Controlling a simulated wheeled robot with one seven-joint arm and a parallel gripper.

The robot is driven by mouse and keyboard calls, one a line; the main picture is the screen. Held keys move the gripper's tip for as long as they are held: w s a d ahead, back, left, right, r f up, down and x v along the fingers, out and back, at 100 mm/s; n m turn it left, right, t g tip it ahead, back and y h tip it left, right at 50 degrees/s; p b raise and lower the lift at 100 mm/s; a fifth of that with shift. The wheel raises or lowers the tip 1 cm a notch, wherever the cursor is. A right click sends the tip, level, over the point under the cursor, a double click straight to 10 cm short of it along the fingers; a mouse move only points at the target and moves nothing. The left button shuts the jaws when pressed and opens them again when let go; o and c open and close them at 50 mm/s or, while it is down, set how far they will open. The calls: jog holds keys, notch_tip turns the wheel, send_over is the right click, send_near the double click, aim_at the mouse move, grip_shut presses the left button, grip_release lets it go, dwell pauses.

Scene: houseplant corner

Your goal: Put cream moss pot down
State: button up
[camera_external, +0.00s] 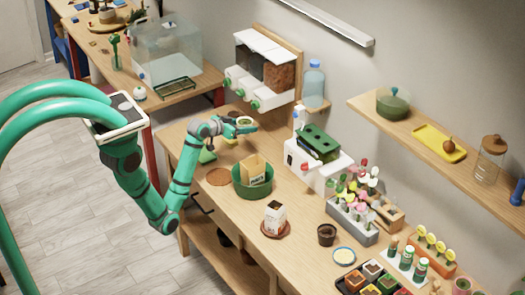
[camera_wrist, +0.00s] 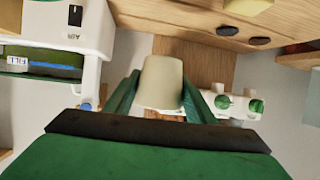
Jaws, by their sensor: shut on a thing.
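My gripper (camera_external: 236,126) is shut on the cream moss pot (camera_external: 245,126) and holds it above the back part of the wooden bench. In the wrist view the cream pot (camera_wrist: 161,82) sits between the two green fingers (camera_wrist: 160,98), one on each side. Green moss shows at its top in the external view. The pot looks roughly upright there, clear of the bench top.
A round brown mat (camera_external: 218,177) lies beside a green tub (camera_external: 242,190) holding a packet. A carton (camera_external: 274,215) stands on a terracotta saucer. Dispensers (camera_external: 262,80) and a white machine (camera_external: 305,163) line the wall. A small brown pot (camera_external: 326,235) stands farther right.

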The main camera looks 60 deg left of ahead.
notch_tip(320, 180, down, 13)
dwell(0.6)
jog(key=shift+f, duration=0.1)
jog(key=o, duration=1.1)
jog(key=shift+f, duration=0.1)
jog(key=shift+r, duration=0.2)
jog(key=v, duration=1.2)
